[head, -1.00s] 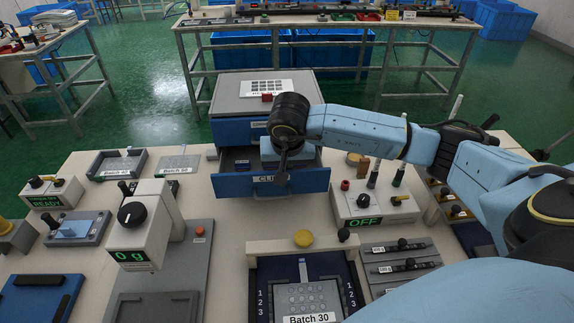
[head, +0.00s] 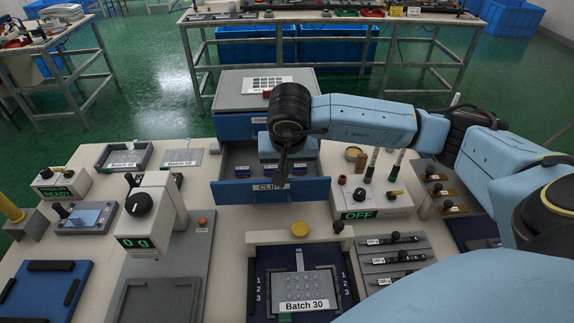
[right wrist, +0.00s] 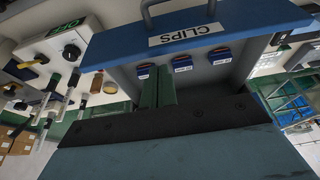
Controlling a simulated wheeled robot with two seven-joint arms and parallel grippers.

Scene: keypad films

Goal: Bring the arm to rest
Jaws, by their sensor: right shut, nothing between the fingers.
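My right arm reaches in from the right in the head view. Its gripper (head: 282,178) points down at the open blue drawer labelled CLIPS (head: 237,191), near the drawer's front. In the right wrist view the two green fingers (right wrist: 157,92) are together with nothing between them. The drawer front (right wrist: 122,44) lies beyond them in that view. Small blue labelled clip boxes (right wrist: 182,63) stand inside the drawer, beside the fingers. I cannot tell whether the fingers touch the drawer. My left gripper is not in view.
A white control box (head: 372,201) showing OFF stands right of the drawer. A scale head (head: 148,222) reading 0 g is at left. A Batch 30 tray (head: 312,292) lies in front, with a slotted grey holder (head: 395,262) to its right.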

